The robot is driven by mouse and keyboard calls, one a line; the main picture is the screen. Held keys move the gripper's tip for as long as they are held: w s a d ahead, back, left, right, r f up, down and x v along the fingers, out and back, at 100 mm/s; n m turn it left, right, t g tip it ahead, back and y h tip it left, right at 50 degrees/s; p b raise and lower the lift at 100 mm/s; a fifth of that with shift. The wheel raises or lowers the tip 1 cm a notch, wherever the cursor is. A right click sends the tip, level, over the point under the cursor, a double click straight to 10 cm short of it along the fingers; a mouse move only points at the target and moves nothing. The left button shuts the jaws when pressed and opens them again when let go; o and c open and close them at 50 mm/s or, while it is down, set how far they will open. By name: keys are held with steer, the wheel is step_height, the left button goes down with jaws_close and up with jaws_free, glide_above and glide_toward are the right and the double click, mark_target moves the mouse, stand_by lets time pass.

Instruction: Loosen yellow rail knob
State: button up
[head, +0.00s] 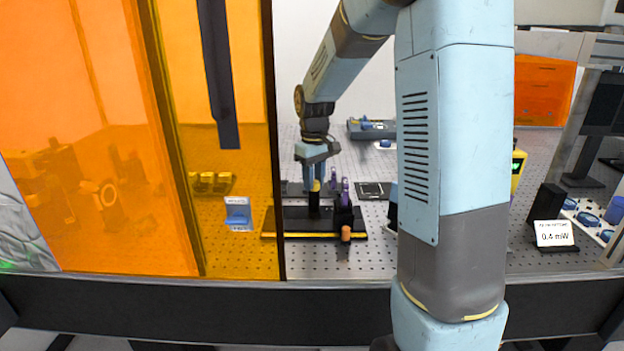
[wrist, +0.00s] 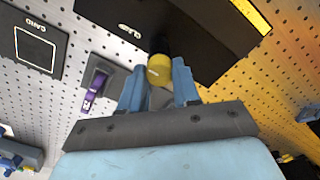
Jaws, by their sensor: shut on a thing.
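The yellow rail knob (wrist: 160,70) shows between the fingertips of my gripper (wrist: 160,88) in the wrist view. My gripper is shut on the knob, with one blue finger on each side. In the head view my gripper (head: 315,182) points straight down from above, and only a little of the yellow knob (head: 316,186) shows at its fingertips. Below it is a black post on the black rail (head: 300,222), which has a yellow front edge. The rail also shows in the wrist view (wrist: 205,30).
An orange knob (head: 346,233) sticks out at the rail's front. Purple-topped parts (head: 345,185) stand right of my gripper. A black card plate (head: 373,190) lies behind. Orange panels (head: 90,120) close off the left. A 0.4 mW display (head: 554,234) stands at right. Perforated table (head: 340,270) is bare in front.

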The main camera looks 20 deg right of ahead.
steer(key=shift+w+r, duration=0.15)
steer(key=o, duration=1.1)
steer(key=shift+c, duration=0.2)
step_height(320, 180, up, 14)
steer(key=shift+f, duration=0.25)
steer(key=s+f+m+t, duration=0.1)
steer(key=s+m+t, duration=0.4)
steer(key=s, duration=2.3)
steer(key=shift+s+a+t, duration=0.15)
steer(key=shift+s+t, duration=0.1)
steer(key=shift+t, duration=0.05)
